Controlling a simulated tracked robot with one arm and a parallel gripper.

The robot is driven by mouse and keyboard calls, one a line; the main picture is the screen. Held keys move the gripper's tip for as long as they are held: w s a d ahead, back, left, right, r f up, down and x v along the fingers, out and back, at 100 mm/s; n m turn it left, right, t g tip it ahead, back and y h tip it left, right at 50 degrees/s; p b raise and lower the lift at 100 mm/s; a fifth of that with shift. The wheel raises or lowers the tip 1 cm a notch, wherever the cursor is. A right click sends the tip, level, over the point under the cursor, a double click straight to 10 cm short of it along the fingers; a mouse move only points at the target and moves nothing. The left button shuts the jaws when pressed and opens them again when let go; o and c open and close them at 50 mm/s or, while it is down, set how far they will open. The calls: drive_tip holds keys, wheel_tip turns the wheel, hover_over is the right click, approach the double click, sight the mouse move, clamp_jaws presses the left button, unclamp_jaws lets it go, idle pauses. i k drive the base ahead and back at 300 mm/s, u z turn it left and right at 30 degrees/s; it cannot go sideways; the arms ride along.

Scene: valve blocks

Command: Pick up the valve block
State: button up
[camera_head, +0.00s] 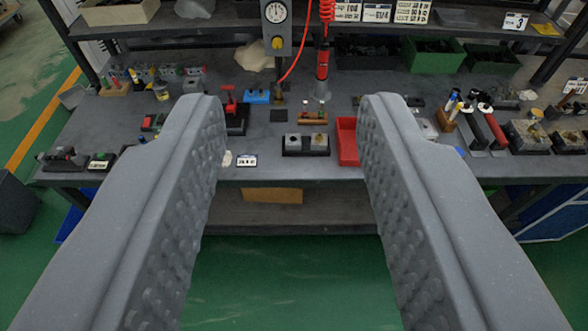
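My gripper (292,110) is open and empty, with its two grey, studded fingers reaching forward on either side of the picture. Between and beyond the fingertips, a small dark block with two metallic pieces on top (306,146) sits near the front edge of the workbench (262,172). It may be the valve block, but I cannot tell for sure. Larger grey metal blocks on dark bases (528,134) stand at the right of the bench. The fingers are apart from all of these and hide parts of the bench.
A red tray (347,142) lies right of the small block. A red-and-black clamp-like item (235,112) stands to its left. A gauge box (276,22) and a red tool on a coiled hose (323,62) hang above. Green bins (433,57) stand behind. Green floor (290,275) lies clear in front.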

sight(293, 141)
drive_tip(key=z, duration=0.3)
drive_tip(key=k, duration=0.2)
drive_tip(key=u, duration=1)
drive_tip(key=i, duration=2)
drive_tip(key=z, duration=0.75)
